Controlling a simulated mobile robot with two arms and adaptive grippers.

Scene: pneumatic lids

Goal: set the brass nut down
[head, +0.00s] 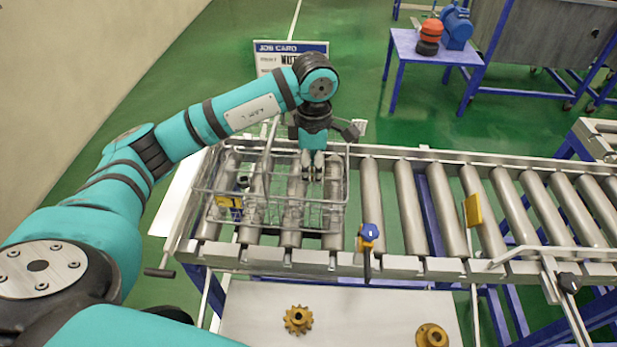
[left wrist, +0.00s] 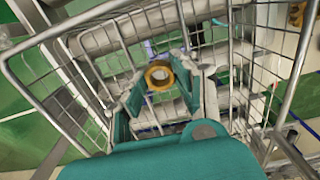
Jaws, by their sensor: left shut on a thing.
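The brass nut (left wrist: 161,87) is a small gold ring held between the fingers of my left gripper in the left wrist view. My left gripper (head: 313,166) points down inside the wire basket (head: 270,228), towards its right end; the left wrist view also shows its fingers (left wrist: 160,80). It is shut on the nut, with basket wires around it. In the head view the fingers hide the nut, and I cannot tell whether it touches the basket floor. My right gripper is in neither view.
The basket stands on a roller conveyor (head: 411,213) and holds a small dark item (head: 243,182). A blue-topped valve (head: 370,232) sits at the conveyor's front rail. A brass gear (head: 298,320) and a brass flanged part (head: 432,336) lie on a pale surface in front.

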